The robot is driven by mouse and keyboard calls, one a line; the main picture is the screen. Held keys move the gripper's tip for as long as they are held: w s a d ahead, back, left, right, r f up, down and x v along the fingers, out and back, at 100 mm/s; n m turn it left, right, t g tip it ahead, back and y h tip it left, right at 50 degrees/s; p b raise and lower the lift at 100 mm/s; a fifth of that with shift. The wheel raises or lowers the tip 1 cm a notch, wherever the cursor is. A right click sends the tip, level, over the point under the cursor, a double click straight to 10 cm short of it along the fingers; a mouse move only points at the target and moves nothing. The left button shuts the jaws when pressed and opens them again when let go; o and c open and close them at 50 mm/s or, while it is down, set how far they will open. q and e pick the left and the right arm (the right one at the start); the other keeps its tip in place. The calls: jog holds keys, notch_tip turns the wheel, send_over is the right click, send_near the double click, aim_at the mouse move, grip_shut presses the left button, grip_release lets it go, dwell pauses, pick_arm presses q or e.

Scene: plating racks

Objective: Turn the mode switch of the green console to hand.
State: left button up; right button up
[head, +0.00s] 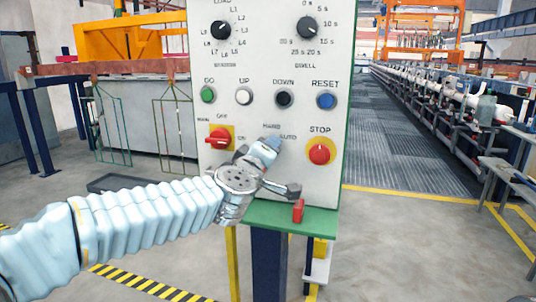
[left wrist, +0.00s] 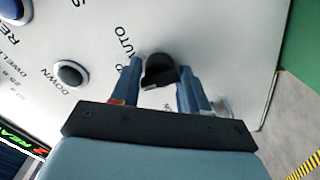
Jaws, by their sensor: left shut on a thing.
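The green console (head: 265,65) has a white face and green edges and stands in the middle of the head view. Its mode switch (left wrist: 160,72) is a black knob in the left wrist view, near the AUTO label. In the head view the HAND and AUTO labels show, but my left gripper (head: 267,152) covers the knob. In the left wrist view my left gripper (left wrist: 160,85) has a finger on each side of the knob and is shut on it. Which label the knob points to is hard to tell. My right gripper is not in view.
A red main switch (head: 219,137) on yellow is left of my gripper, and a red STOP button (head: 319,154) is right. GO, UP, DOWN and RESET buttons and two dials (head: 221,30) sit above. A red object (head: 298,211) stands on the green ledge (head: 285,219).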

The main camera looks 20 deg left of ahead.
pick_arm(q)
jog(key=shift+f, duration=0.15)
jog(key=o, duration=0.9)
jog(key=s, duration=1.3)
jog(key=shift+s+a+p, duration=0.25)
jog(key=shift+s+p, duration=0.05)
jog(key=shift+s, duration=0.1)
